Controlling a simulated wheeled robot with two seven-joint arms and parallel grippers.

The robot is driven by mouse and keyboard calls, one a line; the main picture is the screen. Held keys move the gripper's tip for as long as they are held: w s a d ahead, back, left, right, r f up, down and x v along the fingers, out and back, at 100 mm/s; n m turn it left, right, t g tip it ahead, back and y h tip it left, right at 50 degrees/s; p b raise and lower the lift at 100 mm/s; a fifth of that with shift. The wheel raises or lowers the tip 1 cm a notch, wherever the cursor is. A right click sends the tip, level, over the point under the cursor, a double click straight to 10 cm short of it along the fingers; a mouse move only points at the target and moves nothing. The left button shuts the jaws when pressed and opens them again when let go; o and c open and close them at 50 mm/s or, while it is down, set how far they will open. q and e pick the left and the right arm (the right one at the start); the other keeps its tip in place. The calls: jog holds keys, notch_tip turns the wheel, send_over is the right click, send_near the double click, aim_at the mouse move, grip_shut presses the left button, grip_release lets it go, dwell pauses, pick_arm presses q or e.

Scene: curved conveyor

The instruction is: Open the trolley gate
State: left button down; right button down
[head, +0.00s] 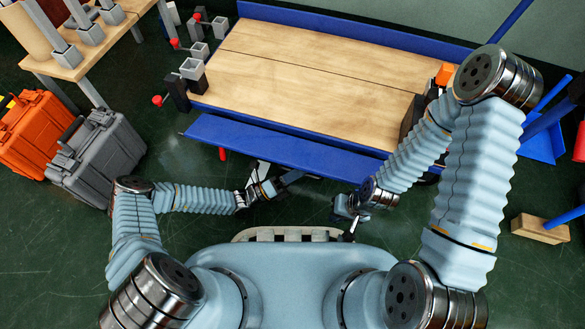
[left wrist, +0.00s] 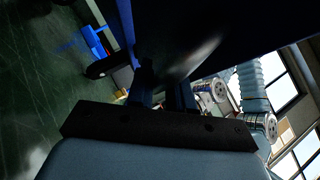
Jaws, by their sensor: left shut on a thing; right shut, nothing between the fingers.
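The trolley has a wooden deck (head: 320,85) with blue edges. Its blue gate (head: 250,138) runs along the near side as a long panel, and a red piece hangs below it at the left. My left gripper (head: 292,178) is at the gate's near lower edge and is shut on the gate. The panel partly hides the grip. In the left wrist view the fingers (left wrist: 165,97) reach a dark surface, too dim to make out the exact contact. My right gripper (head: 350,230) is shut and empty, low in front of the trolley and apart from it.
A grey case (head: 98,155) and an orange case (head: 38,130) stand on the floor at left, beside a wooden bench (head: 85,45). Blue parts and a wooden block (head: 540,229) lie at right. Green floor is clear between the cases and the trolley.

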pick_arm(q)
jog(key=shift+w+f+m+g+h, duration=0.1)
jog(key=shift+f+m+g+h, duration=0.25)
jog(key=shift+m+h, duration=0.2)
pick_arm(e)
jog(key=shift+a+f, duration=0.25)
jog(key=shift+a, duration=0.25)
pick_arm(q)
jog(key=c, duration=1.1)
grip_release()
jog(key=s+a, duration=0.2)
jog(key=a, duration=0.5)
jog(key=s+a+f+p, duration=0.1)
jog(key=s+a, duration=0.1)
jog(key=a, duration=0.5)
jog(key=shift+s+f, duration=0.3)
jog(key=shift+s, duration=0.05)
pick_arm(e)
jog(key=shift+r, duration=0.8)
pick_arm(q)
jog(key=shift+d, duration=0.1)
